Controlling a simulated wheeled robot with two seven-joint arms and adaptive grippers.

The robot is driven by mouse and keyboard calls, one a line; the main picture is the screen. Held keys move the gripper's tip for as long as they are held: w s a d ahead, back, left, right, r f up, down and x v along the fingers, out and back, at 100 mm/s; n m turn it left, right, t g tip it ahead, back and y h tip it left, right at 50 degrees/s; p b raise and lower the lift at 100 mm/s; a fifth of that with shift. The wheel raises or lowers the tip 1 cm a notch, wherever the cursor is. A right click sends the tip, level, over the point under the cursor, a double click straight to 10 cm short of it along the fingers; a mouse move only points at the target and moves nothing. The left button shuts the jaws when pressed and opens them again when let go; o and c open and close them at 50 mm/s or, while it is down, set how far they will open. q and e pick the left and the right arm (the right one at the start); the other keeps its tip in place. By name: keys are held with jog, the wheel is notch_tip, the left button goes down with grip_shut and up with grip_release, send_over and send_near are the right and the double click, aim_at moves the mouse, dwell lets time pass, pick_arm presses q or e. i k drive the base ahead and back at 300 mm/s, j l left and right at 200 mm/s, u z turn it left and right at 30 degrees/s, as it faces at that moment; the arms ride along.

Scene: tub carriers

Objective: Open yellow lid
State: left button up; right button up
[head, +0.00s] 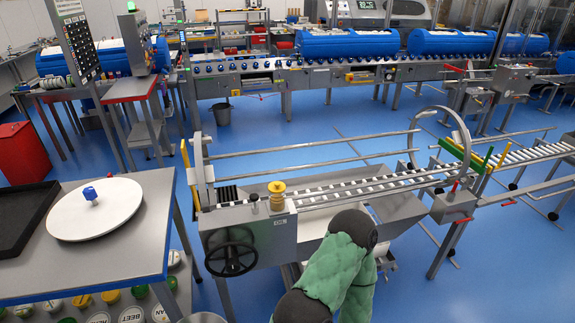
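A green-sleeved arm of mine with a black joint shows at bottom centre. Neither of my grippers is in view.
The steel table (150,235) at left bears a white disc (95,210) with a blue knob, and a black tray (22,215). A steel conveyor frame (250,235) with a handwheel (231,252) and yellow knob (276,188) stands at centre. Blue floor is open behind it.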

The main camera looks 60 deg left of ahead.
aim_at(277, 187)
jog(key=i+j+u, duration=0.1)
jog(key=i+u, duration=0.15)
jog(key=i, duration=0.3)
jog(key=i+u, duration=0.25)
jog(key=i, duration=0.25)
jog(key=i+l+u, duration=0.1)
jog(key=i+u, duration=0.15)
jog(key=i, duration=0.3)
jog(key=i+l+u, duration=0.25)
jog(key=i, duration=0.3)
jog(key=i+u, duration=0.1)
jog(key=u, duration=2)
